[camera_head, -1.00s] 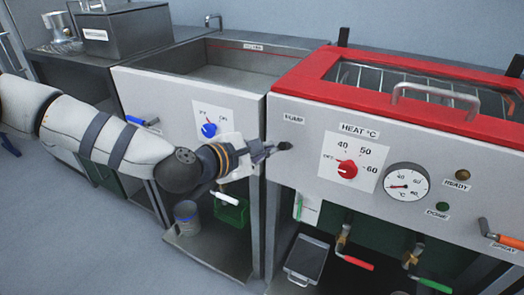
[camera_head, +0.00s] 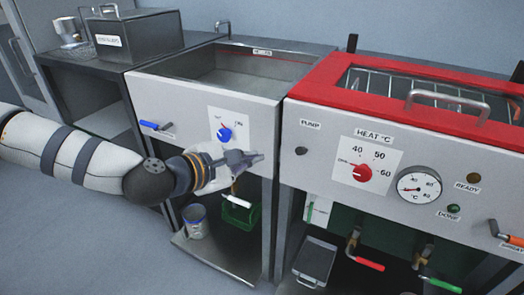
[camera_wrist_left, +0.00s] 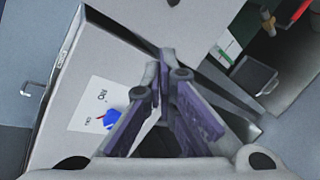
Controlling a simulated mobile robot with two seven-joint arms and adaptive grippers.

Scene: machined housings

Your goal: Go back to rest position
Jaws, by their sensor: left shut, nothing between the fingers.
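My left gripper (camera_head: 256,158) is shut and empty, in front of the grey sink unit's right part, just right of and below the blue knob (camera_head: 225,134). The black PUMP button (camera_head: 301,151) on the red-topped heater unit (camera_head: 330,125) is to the right of the fingertips, apart from them. In the left wrist view the closed fingers (camera_wrist_left: 165,70) point at the unit's panel, with the blue knob (camera_wrist_left: 138,92) partly behind them. My right gripper is not in view.
A sink basin (camera_head: 255,75) is behind the panel. A lidded metal box (camera_head: 130,35) stands at the back left. Below are a metal can (camera_head: 194,221), a green crate (camera_head: 238,214), a metal tray (camera_head: 316,258) and red (camera_head: 369,264) and green (camera_head: 440,285) valve handles.

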